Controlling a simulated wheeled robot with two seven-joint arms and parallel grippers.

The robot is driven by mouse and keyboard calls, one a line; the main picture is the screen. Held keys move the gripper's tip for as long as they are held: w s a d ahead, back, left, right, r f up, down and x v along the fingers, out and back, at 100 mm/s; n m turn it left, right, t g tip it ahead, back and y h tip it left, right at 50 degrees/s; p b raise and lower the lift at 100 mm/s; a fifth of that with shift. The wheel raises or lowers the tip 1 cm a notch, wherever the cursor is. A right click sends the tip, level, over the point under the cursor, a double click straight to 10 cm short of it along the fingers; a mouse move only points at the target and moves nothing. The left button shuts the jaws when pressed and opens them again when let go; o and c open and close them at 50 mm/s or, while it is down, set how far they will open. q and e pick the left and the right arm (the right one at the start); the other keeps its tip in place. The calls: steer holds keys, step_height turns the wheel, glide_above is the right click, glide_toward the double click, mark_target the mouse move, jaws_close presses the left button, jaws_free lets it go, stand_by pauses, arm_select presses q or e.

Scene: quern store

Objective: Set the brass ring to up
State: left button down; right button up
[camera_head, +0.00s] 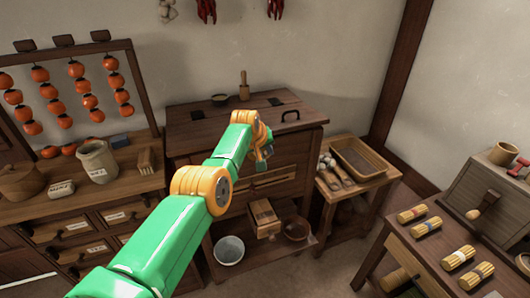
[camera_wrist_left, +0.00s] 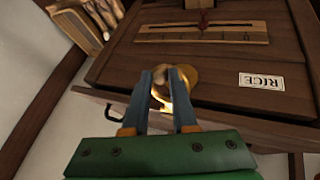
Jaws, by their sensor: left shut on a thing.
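The wooden quern chest (camera_head: 245,120) stands against the back wall in the head view. In the left wrist view its front (camera_wrist_left: 215,60) carries a brass ring (camera_wrist_left: 190,75), a slotted scale plate (camera_wrist_left: 200,33) with a dark red pointer and a white RICE label (camera_wrist_left: 262,81). My left gripper (camera_head: 266,160) is at the chest's front in the head view. In the wrist view the left gripper (camera_wrist_left: 165,75) is shut on the brass ring, its blue fingers hiding part of it. I cannot tell the ring's setting. My right gripper is not in view.
A dresser (camera_head: 85,200) with jars stands left, under strings of orange fruit. A bowl (camera_head: 229,250) and a box (camera_head: 264,218) sit low in front. A table with yellow bundles (camera_head: 428,227) is at right.

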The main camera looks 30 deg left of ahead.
arm_select(q)
steer(key=c, duration=0.7)
jaws_free()
steer(key=shift+w+a, duration=0.1)
steer(key=shift+a, duration=0.05)
steer(key=shift+w+f, duration=0.15)
steer(key=shift+r+p, duration=0.35)
steer(key=shift+p, duration=0.15)
steer(key=p+v, duration=0.2)
steer(key=p, duration=0.1)
steer(key=shift+s+r+p, duration=0.2)
steer(key=shift+r+p, duration=0.05)
steer(key=shift+p, duration=0.15)
steer(key=shift+b+v, duration=0.7)
steer(key=shift+v, duration=1.2)
